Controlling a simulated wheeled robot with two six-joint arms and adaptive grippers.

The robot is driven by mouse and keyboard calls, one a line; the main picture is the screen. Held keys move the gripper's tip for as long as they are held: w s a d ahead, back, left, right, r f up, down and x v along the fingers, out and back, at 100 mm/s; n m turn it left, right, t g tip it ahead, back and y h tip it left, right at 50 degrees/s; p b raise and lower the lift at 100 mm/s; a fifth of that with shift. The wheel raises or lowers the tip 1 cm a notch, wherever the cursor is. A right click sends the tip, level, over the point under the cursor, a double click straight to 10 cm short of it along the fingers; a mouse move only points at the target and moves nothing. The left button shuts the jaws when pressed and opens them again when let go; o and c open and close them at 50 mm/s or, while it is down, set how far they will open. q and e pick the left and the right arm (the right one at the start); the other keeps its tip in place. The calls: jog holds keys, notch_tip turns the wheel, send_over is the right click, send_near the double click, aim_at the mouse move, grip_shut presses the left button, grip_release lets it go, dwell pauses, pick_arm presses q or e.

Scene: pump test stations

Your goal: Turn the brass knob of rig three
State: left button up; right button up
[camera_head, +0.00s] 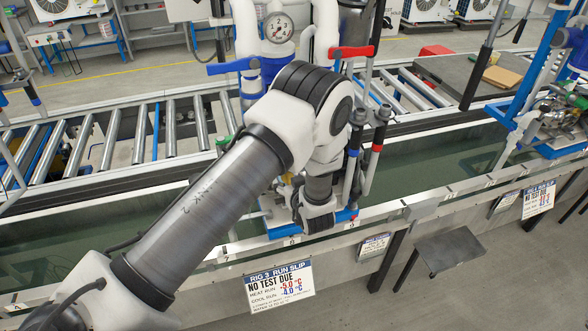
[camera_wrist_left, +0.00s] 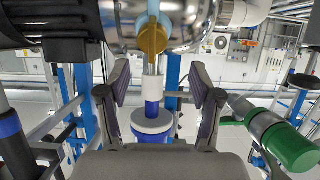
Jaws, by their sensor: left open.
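The brass knob (camera_wrist_left: 152,38) shows in the left wrist view at the top middle, in front of a shiny metal pump body (camera_wrist_left: 185,25). My left gripper (camera_wrist_left: 158,75) is open and empty. Its two fingers stand apart on either side of the knob's line, with the knob above the gap in the picture; I see no contact. In the head view my left arm crosses rig three and hides the knob; the gripper's dark end (camera_head: 316,214) is low at the rig's front.
Rig three carries a pressure gauge (camera_head: 278,28), a blue lever (camera_head: 233,66) and a red lever (camera_head: 350,51). A green-ended fitting (camera_wrist_left: 290,145) is right of the fingers in the wrist view. A roller conveyor (camera_head: 200,122) runs behind. Another rig (camera_head: 545,125) stands at right.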

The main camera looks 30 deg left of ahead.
pick_arm(q)
jog(key=w+a, duration=0.1)
jog(key=w+a+f, duration=0.1)
jog(key=w, duration=0.1)
jog(key=w+f+p, duration=0.1)
jog(key=shift+w+a+f, duration=0.15)
jog(key=shift+a+f, duration=0.1)
jog(key=shift+a, duration=0.15)
jog(key=shift+s+a+r, duration=0.1)
jog(key=shift+s+a, duration=0.1)
jog(key=shift+s, duration=0.15)
jog(key=shift+c, duration=1.4)
jog(key=shift+d, duration=0.1)
jog(key=c, duration=0.9)
pick_arm(e)
jog(key=shift+w+d+r, duration=0.2)
jog(key=shift+w+r, duration=0.1)
jog(key=shift+r, duration=0.35)
